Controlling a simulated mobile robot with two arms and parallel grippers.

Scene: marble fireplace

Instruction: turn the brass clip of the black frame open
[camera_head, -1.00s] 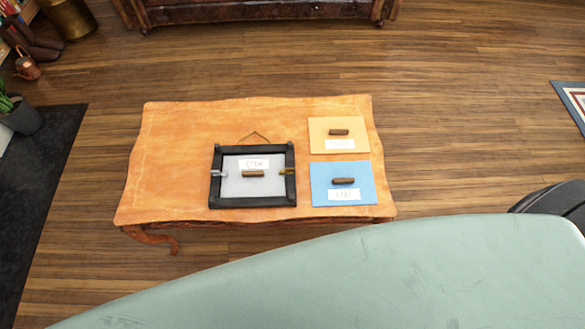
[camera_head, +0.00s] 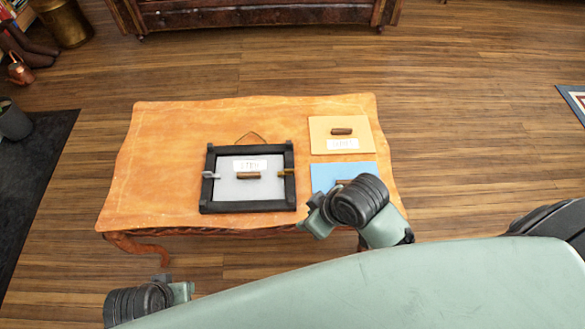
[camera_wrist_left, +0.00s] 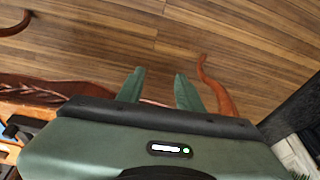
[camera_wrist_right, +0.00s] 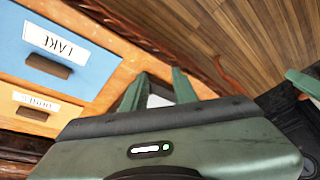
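The black frame (camera_head: 248,206) lies on the orange wooden table in the head view. Its grey back panel (camera_head: 225,188) carries a white label and a brown handle. The brass clip (camera_head: 286,172) is on the frame's right side and lies crosswise, reaching over the panel's edge. A silver clip (camera_head: 210,175) sits on the left side. My right gripper (camera_wrist_right: 155,82) is open, with fingers apart; its arm is right of the frame, over the blue panel's corner. My left gripper (camera_wrist_left: 157,80) is open, near the table's front left, away from the frame.
A blue panel (camera_head: 325,176) and a yellow panel (camera_head: 322,147), each with label and handle, lie on the table (camera_head: 165,150) right of the frame. The table's left part is clear. A dark sofa (camera_head: 260,14) stands behind.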

